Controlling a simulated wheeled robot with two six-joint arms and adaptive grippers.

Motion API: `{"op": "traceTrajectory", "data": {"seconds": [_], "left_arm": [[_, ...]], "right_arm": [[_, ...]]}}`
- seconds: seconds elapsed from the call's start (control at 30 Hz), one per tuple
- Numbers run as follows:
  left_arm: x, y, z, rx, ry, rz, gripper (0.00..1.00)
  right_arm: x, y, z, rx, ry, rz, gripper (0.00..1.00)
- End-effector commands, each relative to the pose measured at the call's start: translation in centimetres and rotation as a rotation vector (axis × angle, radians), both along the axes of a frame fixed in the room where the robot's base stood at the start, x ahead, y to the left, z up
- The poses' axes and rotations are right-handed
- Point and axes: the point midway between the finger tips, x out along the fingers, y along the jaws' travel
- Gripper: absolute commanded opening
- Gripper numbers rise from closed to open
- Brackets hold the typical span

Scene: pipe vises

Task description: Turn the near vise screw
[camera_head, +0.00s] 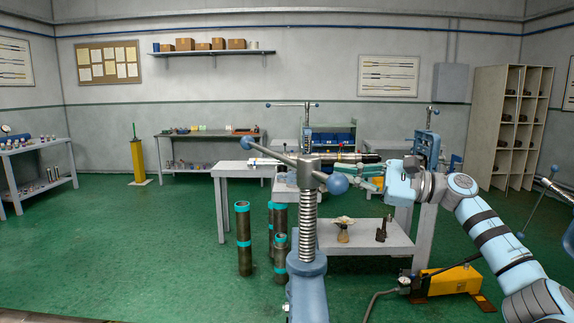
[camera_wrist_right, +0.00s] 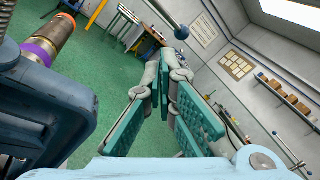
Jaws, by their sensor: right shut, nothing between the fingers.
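The near vise (camera_head: 305,285) is a blue body with an upright grey threaded screw (camera_head: 308,228). A grey cross bar (camera_head: 293,160) with blue ball ends passes through the screw's head. One ball (camera_head: 337,184) is at the right, close to the teal fingertips of my right gripper (camera_head: 345,170). The right gripper is shut and empty; contact with the bar cannot be told. In the right wrist view the shut fingers (camera_wrist_right: 163,62) point towards a dark ball (camera_wrist_right: 182,32) on the bar, with a gap in the picture. The vise body (camera_wrist_right: 40,105) fills the left side. My left gripper is not in view.
A grey bench (camera_head: 345,237) with another blue vise (camera_head: 427,150) stands behind. Dark pipes with teal bands (camera_head: 243,238) stand on the floor left of the near vise. A yellow pump (camera_head: 450,281) lies below my right arm. The floor at left is clear.

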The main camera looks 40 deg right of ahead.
Motion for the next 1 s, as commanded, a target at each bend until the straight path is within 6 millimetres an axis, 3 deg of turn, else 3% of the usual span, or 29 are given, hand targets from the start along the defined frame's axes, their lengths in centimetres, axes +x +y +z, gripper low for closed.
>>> {"op": "traceTrajectory", "data": {"seconds": [0.1,0.27,0.47,0.7,0.87,1.0], "left_arm": [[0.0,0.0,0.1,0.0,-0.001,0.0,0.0],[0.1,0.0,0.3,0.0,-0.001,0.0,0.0],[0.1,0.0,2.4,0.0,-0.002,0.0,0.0],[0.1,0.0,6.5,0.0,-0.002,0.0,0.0],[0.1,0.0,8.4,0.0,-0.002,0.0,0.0],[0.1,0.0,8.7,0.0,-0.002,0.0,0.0]], "right_arm": [[0.2,-0.8,1.0,-0.286,-0.26,-0.071,0.0],[0.4,-0.9,1.3,-0.497,-0.422,-0.114,0.0],[1.9,0.2,2.1,-0.515,-0.438,-0.112,0.0],[6.0,3.1,3.1,-0.512,-0.439,-0.112,0.0],[8.7,5.1,3.4,-0.513,-0.438,-0.112,0.0],[8.9,7.3,3.3,-0.519,-0.436,-0.112,0.0]]}}
